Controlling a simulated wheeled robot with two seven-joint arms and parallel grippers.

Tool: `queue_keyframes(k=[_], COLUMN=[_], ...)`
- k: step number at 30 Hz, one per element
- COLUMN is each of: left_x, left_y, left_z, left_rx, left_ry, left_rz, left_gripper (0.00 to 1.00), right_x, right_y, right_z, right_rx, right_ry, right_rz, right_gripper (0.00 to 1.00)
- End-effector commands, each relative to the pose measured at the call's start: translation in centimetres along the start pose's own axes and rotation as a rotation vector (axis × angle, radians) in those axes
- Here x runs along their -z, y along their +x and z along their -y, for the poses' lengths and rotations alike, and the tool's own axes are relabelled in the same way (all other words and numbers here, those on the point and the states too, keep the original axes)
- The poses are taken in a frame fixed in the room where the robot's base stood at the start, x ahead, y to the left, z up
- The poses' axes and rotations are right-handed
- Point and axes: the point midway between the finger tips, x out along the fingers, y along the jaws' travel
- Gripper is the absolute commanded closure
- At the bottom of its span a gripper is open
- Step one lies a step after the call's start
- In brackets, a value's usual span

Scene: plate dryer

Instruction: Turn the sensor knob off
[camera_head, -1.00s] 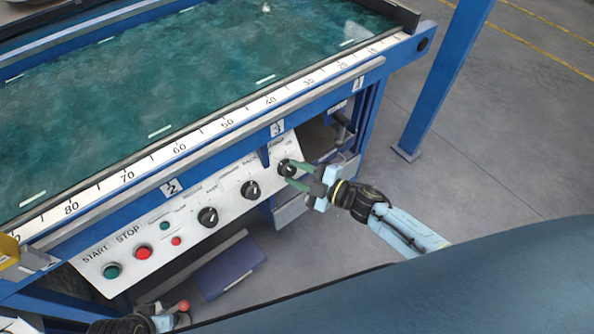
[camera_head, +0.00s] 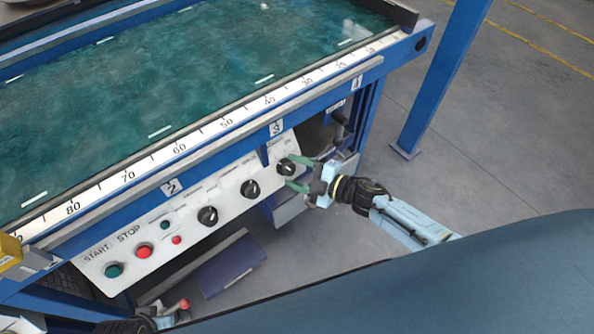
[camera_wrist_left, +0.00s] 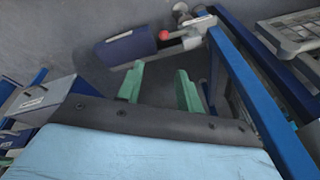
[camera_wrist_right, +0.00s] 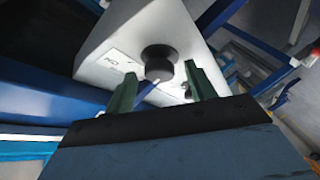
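The white control panel (camera_head: 193,214) under the machine's ruler edge carries a row of three black knobs. I take the rightmost black knob (camera_head: 286,166) to be the sensor knob; its label is too small to read. My right gripper (camera_head: 291,172) is beside this knob, with its green fingers spread wide. In the right wrist view the knob (camera_wrist_right: 158,62) shows between and just beyond the two fingertips, with a gap on each side. The right gripper (camera_wrist_right: 160,70) holds nothing. My left gripper (camera_wrist_left: 160,75) is open and empty, low down away from the panel.
Left along the panel are the middle knob (camera_head: 250,189), the left knob (camera_head: 207,216), a red button (camera_head: 144,251) and a green button (camera_head: 113,270). The blue post (camera_head: 440,80) stands at right. Open floor (camera_head: 490,130) lies right of the machine.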

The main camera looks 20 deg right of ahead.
Motion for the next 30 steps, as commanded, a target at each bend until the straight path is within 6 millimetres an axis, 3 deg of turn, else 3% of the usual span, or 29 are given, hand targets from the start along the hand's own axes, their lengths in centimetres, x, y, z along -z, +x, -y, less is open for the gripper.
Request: queue_keyframes(k=[8, 13, 24, 30], left_x=[0.0, -0.3, -3.8, -5.0], left_y=[0.0, 0.4, 4.2, 5.4], left_z=[0.0, 0.4, 2.3, 2.3], left_rx=[0.000, 0.005, 0.031, 0.030], left_ry=[0.000, 0.002, 0.008, 0.012], left_rz=[0.000, 0.005, 0.044, 0.051], left_gripper=[0.64, 0.64, 0.64, 0.64], right_x=[0.0, 0.1, 0.1, 0.0], right_y=[-0.1, -1.5, -9.5, -12.5], right_z=[0.0, 0.0, -0.1, 0.0], right_rx=[0.000, 0.001, 0.002, 0.001], right_ry=[0.002, 0.002, 0.002, 0.002], right_rz=[0.000, 0.001, 0.002, 0.001], right_gripper=[0.45, 0.45, 0.45, 0.45])
